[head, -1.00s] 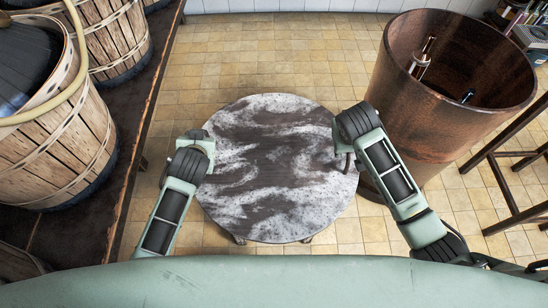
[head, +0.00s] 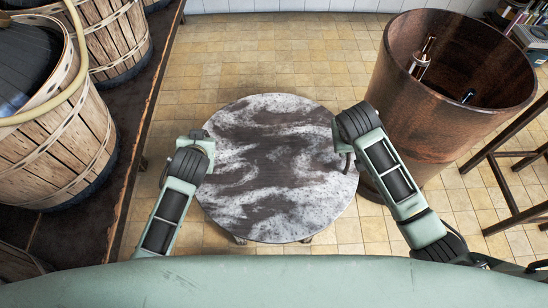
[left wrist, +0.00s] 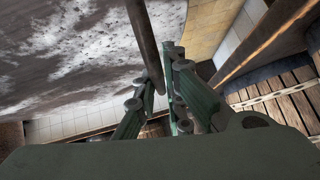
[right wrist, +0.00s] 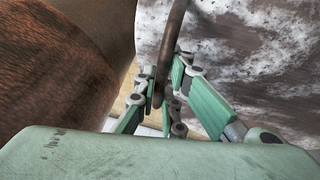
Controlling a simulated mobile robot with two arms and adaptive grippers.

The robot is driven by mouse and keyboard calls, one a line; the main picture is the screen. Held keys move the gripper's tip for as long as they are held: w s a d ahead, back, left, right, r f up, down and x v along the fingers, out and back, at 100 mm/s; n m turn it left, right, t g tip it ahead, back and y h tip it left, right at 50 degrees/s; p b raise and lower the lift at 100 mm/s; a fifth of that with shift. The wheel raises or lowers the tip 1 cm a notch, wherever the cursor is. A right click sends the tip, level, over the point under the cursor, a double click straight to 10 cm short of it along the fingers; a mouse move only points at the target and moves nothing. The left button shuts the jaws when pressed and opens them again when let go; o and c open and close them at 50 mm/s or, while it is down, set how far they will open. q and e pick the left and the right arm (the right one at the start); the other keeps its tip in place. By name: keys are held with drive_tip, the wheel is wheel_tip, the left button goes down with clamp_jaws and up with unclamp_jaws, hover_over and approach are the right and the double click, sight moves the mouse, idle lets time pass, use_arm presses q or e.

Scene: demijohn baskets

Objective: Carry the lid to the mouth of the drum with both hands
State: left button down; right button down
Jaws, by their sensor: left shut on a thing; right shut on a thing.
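The lid (head: 275,165) is a round disc mottled white and dark brown, in the middle of the head view. My left gripper (head: 207,137) is shut on a dark bar handle at the lid's left edge; the bar (left wrist: 147,45) shows between the fingers in the left wrist view. My right gripper (head: 341,152) is shut on the handle at the right edge; that bar (right wrist: 171,50) shows in the right wrist view. The drum (head: 420,125) is a rusty brown open tub, upright right of the lid. Its mouth is uncovered and a few bottle-like things show inside.
Leg ends of a support (head: 240,240) show under the lid's front edge; contact with it is hidden. Basket-covered demijohns (head: 55,150) stand on a dark bench at left. A dark wooden stool frame (head: 500,185) stands at right. Tiled floor (head: 270,60) behind the lid is clear.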

idle(0.3)
